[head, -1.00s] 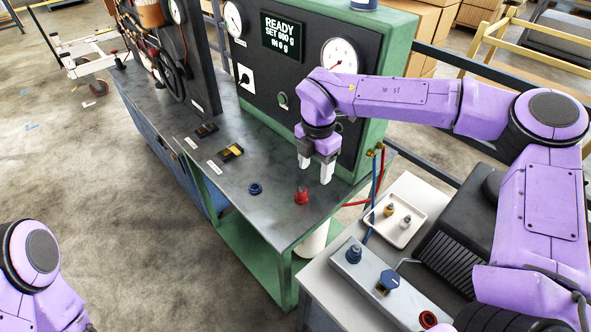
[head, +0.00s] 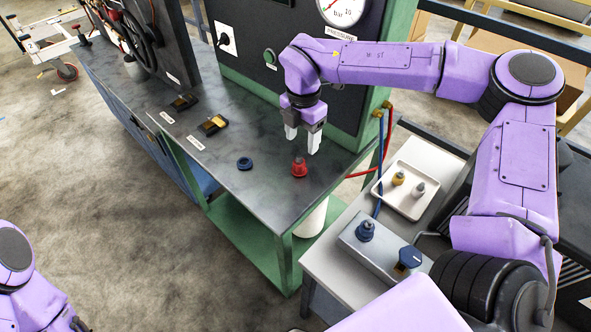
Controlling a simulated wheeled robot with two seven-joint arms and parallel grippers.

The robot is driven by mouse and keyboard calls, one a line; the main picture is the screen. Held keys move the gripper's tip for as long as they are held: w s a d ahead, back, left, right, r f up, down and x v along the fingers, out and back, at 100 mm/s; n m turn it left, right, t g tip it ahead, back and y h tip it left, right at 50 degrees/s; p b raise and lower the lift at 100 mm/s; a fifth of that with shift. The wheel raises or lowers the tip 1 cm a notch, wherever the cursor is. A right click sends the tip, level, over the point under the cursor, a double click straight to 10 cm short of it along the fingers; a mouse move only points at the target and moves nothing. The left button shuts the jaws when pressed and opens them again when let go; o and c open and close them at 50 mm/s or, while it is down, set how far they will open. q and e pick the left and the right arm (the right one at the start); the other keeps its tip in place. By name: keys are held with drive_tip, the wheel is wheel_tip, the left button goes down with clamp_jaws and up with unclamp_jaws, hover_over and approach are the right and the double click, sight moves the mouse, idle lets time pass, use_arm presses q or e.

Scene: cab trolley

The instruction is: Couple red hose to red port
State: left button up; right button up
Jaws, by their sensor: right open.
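A red hose coupling (head: 299,168) stands upright on the dark bench top, near its right edge. The red hose (head: 362,172) hangs from the side of the green cabinet and runs left toward the bench edge. Its join to the coupling is not clear. My right gripper (head: 302,138) points down, open and empty, just above and behind the coupling, apart from it. The metal port box (head: 385,255) is on the side table. A blue coupling (head: 366,231) sits on it. The red port is hidden now behind my right arm. My left gripper is out of view.
A blue ring (head: 244,163) lies on the bench left of the coupling. The blue hose (head: 378,185) hangs between bench and side table. A white tray (head: 405,207) with small fittings and a blue knob (head: 410,257) are at the right. The cabinet panel (head: 285,75) rises behind my gripper.

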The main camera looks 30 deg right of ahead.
sight(299, 157)
drive_tip(key=shift+w+a, duration=0.15)
drive_tip(key=shift+w, duration=0.1)
drive_tip(key=shift+s+a+f+b, duration=0.15)
drive_tip(key=shift+s+f+b, duration=0.05)
drive_tip(key=shift+f+b, duration=0.15)
wheel_tip(299, 157, down, 8)
drive_tip(key=b, duration=0.6)
drive_tip(key=shift+f, duration=0.2)
drive_tip(key=shift+r, duration=0.1)
drive_tip(key=shift+w, duration=0.2)
